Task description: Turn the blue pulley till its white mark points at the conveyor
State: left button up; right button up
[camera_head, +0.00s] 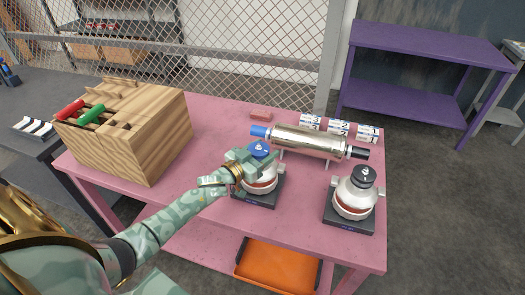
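The blue pulley (259,148) sits on top of a white and silver unit with a red band, on a dark base (262,196) near the middle of the pink table. A small pale spot shows on the pulley, but its direction is too small to tell. My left gripper (250,159) is at the pulley's near left side, partly covering the unit. Its fingers are too small to tell whether they grip. Nothing is clearly a conveyor; a silver cylinder (305,141) with blue and black ends lies behind the pulley. My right gripper is not in view.
A similar unit with a black pulley (364,174) stands to the right. A wooden box (145,135) with red and green handles fills the table's left. An orange tray (277,265) is below.

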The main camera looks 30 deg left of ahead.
pick_arm(q)
jog(key=shift+c, duration=0.7)
jog(key=shift+h, duration=0.3)
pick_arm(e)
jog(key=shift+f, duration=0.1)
